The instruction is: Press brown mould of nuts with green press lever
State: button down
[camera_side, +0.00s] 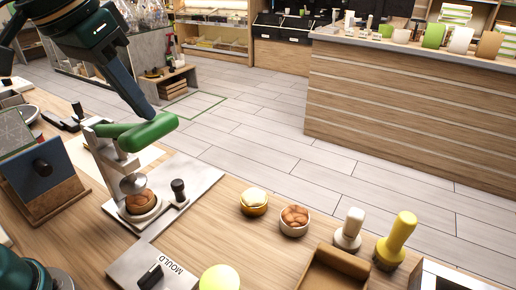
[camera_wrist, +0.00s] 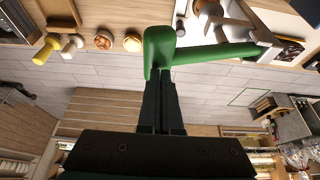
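The green press lever (camera_side: 150,131) sticks out from the top of the grey press (camera_side: 108,155) in the side view. It also shows in the wrist view (camera_wrist: 215,54). My gripper (camera_side: 148,110) reaches down to the lever's free end and appears to touch it. Its dark fingers (camera_wrist: 161,82) lie close together, with the lever beyond their tips, not between them. The brown mould of nuts (camera_side: 141,202) sits in a pale round holder on the press base. The round metal press plate (camera_side: 133,184) is just above it; whether they touch is unclear.
A plate marked MOULD (camera_side: 150,268) with a black knob lies in front of the press. To the right are two small bowls (camera_side: 294,221), a white stamp (camera_side: 349,229), a yellow stamp (camera_side: 396,240) and a brown tray (camera_side: 335,268).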

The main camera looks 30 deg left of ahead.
aim_at(138, 127)
jog(key=shift+f, duration=1.35)
jog(key=shift+f, duration=2.5)
jog(key=shift+f, duration=1.35)
